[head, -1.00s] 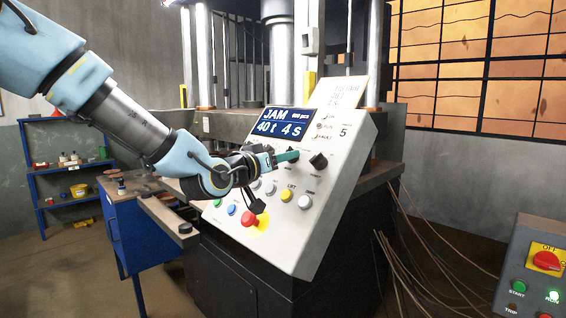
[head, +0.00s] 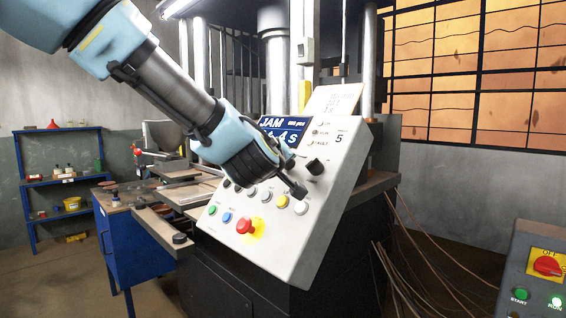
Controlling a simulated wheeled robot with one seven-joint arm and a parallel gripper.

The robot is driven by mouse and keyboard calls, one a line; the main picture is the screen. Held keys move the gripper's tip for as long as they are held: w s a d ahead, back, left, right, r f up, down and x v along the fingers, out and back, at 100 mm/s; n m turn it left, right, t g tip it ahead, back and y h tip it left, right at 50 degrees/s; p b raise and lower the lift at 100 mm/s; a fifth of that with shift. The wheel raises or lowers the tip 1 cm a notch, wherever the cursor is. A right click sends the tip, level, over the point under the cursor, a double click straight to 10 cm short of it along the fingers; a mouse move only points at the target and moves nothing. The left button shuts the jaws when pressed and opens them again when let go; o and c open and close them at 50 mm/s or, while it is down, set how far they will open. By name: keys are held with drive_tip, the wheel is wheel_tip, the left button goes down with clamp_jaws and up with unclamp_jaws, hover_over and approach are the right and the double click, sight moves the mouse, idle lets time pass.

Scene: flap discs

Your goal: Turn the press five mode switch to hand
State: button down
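The press control panel (head: 300,235) is a slanted pale box marked 5, with a dark blue display (head: 270,122) partly covered by my gripper. A black rotary knob (head: 316,167) stands at the upper right of the panel's controls. Its label and pointer position are too small to read. My gripper (head: 301,157) is over the panel, just left of this knob, with its fingers apart. The lower dark finger (head: 298,190) shows below and left of the knob. The upper finger is partly hidden. I cannot tell whether either finger touches the knob. Controls behind my wrist are hidden.
A red mushroom button (head: 244,226) on yellow, a yellow button (head: 282,202) and a white button (head: 300,208) sit low on the panel. A paper note (head: 342,98) stands behind its top. Another control box (head: 530,270) is at lower right. Cables hang right of the press.

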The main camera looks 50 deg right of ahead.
drive_tip(key=shift+r, duration=0.1)
idle(0.3)
drive_tip(key=shift+c, duration=2.4)
unclamp_jaws()
drive_tip(key=b+v, duration=0.3)
drive_tip(key=v, duration=0.7)
drive_tip(key=shift+s+a+b, duration=0.2)
drive_tip(key=shift+a+b, duration=0.1)
drive_tip(key=shift+b, duration=0.05)
drive_tip(key=w+a+f+y, duration=0.8)
drive_tip(key=w+a+f, duration=1.05)
drive_tip(key=a, duration=0.35)
drive_tip(key=s+a+f+n+g+y, duration=0.1)
drive_tip(key=a+f+g+y, duration=0.1)
drive_tip(key=a, duration=0.7)
drive_tip(key=s+a+f+g+y, duration=0.2)
drive_tip(key=a+f, duration=0.3)
drive_tip(key=a, duration=0.4)
drive_tip(key=s+a+f+n+g+y, duration=0.1)
drive_tip(key=a+f, duration=0.2)
drive_tip(key=a, duration=0.6)
drive_tip(key=shift+s+f+n+g+y, duration=0.3)
drive_tip(key=shift+s+g+y, duration=0.05)
drive_tip(key=shift+g+y, duration=0.05)
